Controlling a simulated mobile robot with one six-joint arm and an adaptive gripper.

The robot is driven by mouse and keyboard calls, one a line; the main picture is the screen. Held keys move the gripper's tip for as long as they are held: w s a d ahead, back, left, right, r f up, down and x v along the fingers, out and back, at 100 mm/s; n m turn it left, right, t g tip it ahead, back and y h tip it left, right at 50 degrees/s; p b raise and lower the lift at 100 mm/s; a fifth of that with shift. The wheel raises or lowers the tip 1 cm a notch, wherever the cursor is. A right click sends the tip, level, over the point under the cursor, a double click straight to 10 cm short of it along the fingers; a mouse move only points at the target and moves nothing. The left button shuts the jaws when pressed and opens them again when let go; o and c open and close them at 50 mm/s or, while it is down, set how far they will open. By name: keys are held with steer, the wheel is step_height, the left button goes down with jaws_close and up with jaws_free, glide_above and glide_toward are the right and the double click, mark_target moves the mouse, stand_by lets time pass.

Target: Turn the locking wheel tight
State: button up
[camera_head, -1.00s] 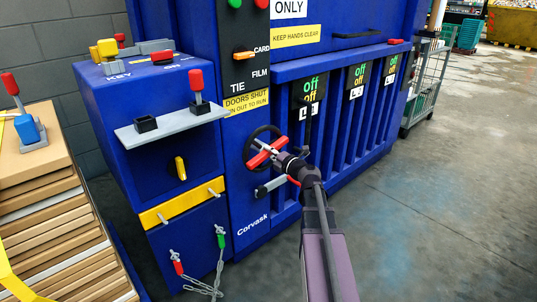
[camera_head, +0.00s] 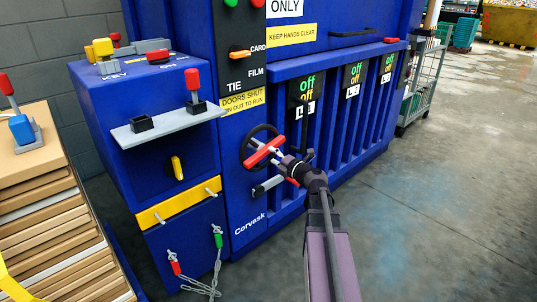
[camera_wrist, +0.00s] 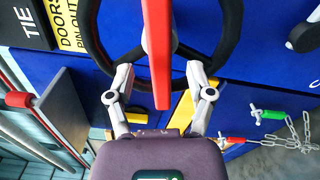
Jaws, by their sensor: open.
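The locking wheel (camera_head: 263,150) is on the front of the blue machine. It has a black round rim and a red bar across it, slanting up to the right in the head view. In the wrist view, the wheel's red bar (camera_wrist: 160,50) runs up and down through the middle, with the black rim around it. My gripper (camera_head: 281,157) is at the wheel's lower right. In the wrist view my gripper (camera_wrist: 160,75) has its fingers apart, one on each side of the red bar's near end. I cannot tell whether either finger touches the bar or rim.
A grey lever (camera_head: 268,186) with a red end sits just below the wheel. A grey shelf (camera_head: 170,127) with a red-handled lever juts out at left. Chained pins (camera_head: 175,265) hang lower left. Stacked boards (camera_head: 60,220) stand far left.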

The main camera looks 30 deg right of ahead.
steer(key=v, duration=0.8)
steer(key=shift+s, duration=0.3)
steer(key=a+f+n+g+y, duration=0.1)
steer(key=a+f+n+g, duration=0.3)
steer(key=a+n, duration=0.5)
steer(key=a+f+n+g+y, duration=0.2)
steer(key=a+f+n+g, duration=0.4)
steer(key=n, duration=0.5)
steer(key=s+a+f+n+g+h+p, duration=0.1)
steer(key=s+a+f+n+g+h, duration=0.3)
steer(key=n, duration=1)
steer(key=s+a+f+n+g+h+p, duration=0.1)
steer(key=s+a+f+n+g+h, duration=0.4)
steer(key=n, duration=0.9)
step_height(320, 180, up, 41)
steer(key=s+a+t+y+p, duration=0.1)
steer(key=p, duration=3.7)
steer(key=shift+f+t, duration=0.2)
steer(key=shift+t, duration=0.1)
steer(key=shift+s+a, duration=0.1)
steer(key=shift+a, duration=0.05)
